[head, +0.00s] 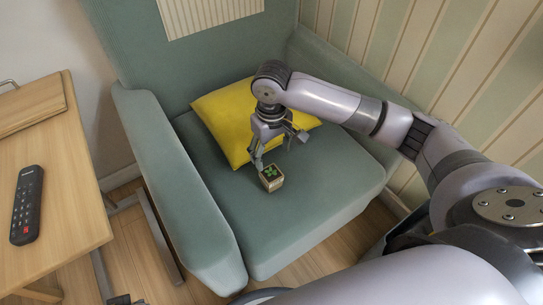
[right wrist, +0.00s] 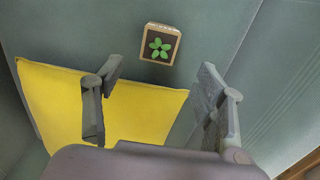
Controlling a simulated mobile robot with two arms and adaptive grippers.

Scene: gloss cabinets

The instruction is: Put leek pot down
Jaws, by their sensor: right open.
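The leek pot (head: 271,178) is a small light-wood, square pot with green leaves on dark soil. It stands upright on the green armchair seat (head: 310,195), in front of the yellow cushion. My right gripper (head: 281,150) is over the seat just behind the pot, its fingers spread and empty. In the right wrist view the pot (right wrist: 160,44) shows whole, beyond the open fingertips (right wrist: 160,75) and not gripped. A small dark piece at the bottom edge of the head view may be my left gripper (head: 125,299); too little shows to tell its state.
The yellow cushion (head: 222,118) leans at the back of the seat, close to my right gripper. Padded armrests (head: 180,180) bound the seat. A wooden table (head: 60,215) with a black remote (head: 27,205) stands at the left. The front of the seat is clear.

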